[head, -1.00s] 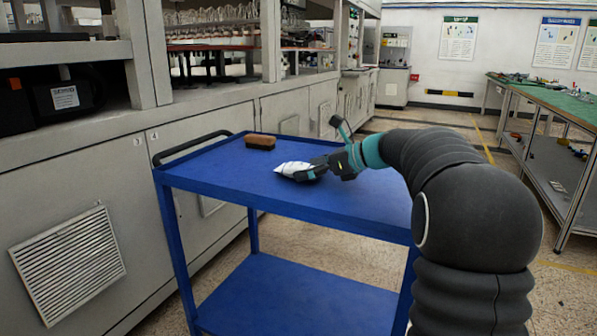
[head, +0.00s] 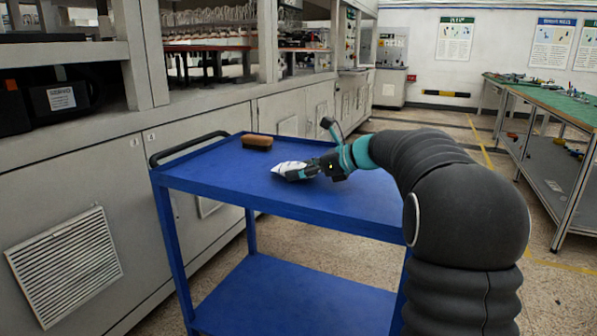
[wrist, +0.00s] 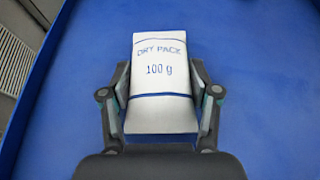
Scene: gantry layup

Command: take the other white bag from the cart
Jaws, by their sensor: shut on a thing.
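A white bag (head: 288,168) is at my gripper (head: 306,172) over the blue cart's top (head: 230,185). In the wrist view the white bag (wrist: 160,85) reads "DRY PACK 100 g" with blue stripes. It sits between the two fingers of my gripper (wrist: 161,108), which are shut on its sides. I cannot tell whether the bag touches the cart top or is slightly above it. No second white bag shows on the cart.
A brown brush-like block (head: 257,141) lies near the cart's back left edge. The cart has a black handle (head: 190,147) and a lower shelf (head: 290,295). Grey cabinets (head: 75,175) stand close on the left. A green-topped bench (head: 545,98) is at the right.

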